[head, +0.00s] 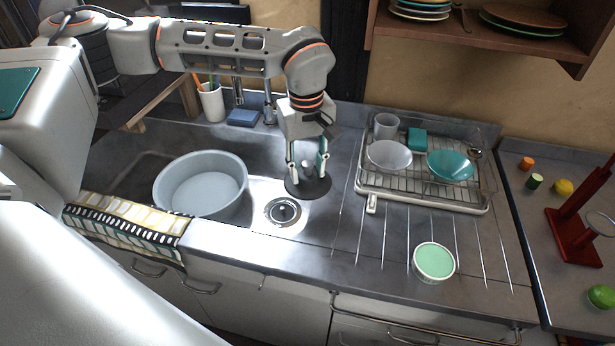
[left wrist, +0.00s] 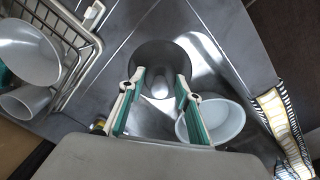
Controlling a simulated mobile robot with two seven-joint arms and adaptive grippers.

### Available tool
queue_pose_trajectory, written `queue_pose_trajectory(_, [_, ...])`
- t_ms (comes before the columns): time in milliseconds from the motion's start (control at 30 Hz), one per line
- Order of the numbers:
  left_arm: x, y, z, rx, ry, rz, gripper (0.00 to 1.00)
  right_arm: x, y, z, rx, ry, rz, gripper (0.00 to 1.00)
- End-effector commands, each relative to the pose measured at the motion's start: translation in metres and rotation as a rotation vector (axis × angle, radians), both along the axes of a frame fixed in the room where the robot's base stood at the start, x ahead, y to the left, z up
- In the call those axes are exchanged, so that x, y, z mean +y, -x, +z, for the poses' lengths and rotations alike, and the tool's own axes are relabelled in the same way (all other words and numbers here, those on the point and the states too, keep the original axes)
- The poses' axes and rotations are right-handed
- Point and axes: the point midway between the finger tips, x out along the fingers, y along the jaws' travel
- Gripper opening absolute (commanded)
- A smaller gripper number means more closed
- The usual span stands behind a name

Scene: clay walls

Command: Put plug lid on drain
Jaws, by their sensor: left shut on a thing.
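The plug lid (head: 309,188) is a dark round disc with a small knob on top. My left gripper (head: 307,166) points down from above and is shut on the plug lid by its knob. In the left wrist view the plug lid (left wrist: 160,52) shows beyond the fingertips of my left gripper (left wrist: 161,84). The drain (head: 283,212) is a round metal fitting in the steel sink surface, just left of and nearer than the lid. The lid is beside the drain, not over it. Whether the lid touches the steel, I cannot tell. My right gripper is out of view.
A grey-blue basin (head: 201,184) stands left of the drain. A dish rack (head: 425,197) with bowls and a cup is at right. A green-topped round tub (head: 434,261) sits on the ribbed drainboard. A patterned cloth (head: 125,225) hangs at the front left edge.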

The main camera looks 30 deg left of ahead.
Motion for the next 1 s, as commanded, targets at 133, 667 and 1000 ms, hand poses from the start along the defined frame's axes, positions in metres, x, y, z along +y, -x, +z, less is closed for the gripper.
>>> queue_pose_trajectory(133, [0.009,-0.015,0.006,-0.001,0.009,0.231,0.1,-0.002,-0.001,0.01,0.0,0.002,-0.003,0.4])
queue_pose_trajectory(667, [0.066,-0.067,-0.043,0.021,0.044,1.453,0.1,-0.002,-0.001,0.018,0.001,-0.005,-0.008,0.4])
queue_pose_trajectory(1000, [0.106,-0.073,-0.137,0.027,0.032,2.049,0.1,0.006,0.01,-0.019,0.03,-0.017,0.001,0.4])
